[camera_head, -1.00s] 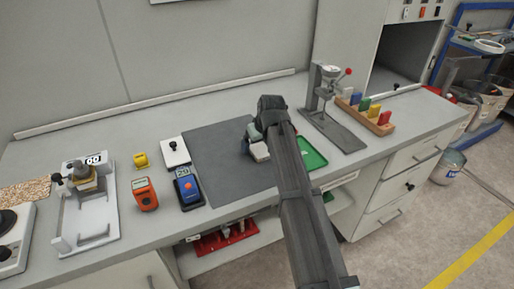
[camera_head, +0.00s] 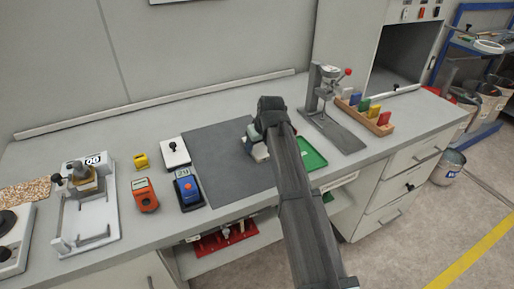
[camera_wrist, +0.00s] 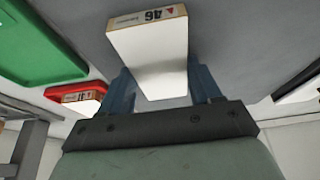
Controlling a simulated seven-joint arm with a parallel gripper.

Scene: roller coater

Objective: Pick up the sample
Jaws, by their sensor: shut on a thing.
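The sample is a pale block with a white face and a cream end label reading "46" in the wrist view (camera_wrist: 148,62). My gripper (camera_wrist: 163,85) is shut on it, with one blue finger on each side. In the head view a small pale part of the sample (camera_head: 259,153) shows beside my gripper, over the right part of the dark grey mat (camera_head: 215,160). My arm hides most of my gripper there. I cannot tell whether the sample touches the mat.
A green tray (camera_head: 313,158) lies just right of my arm. A press stand (camera_head: 328,105) and a wooden rack (camera_head: 370,118) stand further right. A blue meter (camera_head: 189,190) stands left of the mat.

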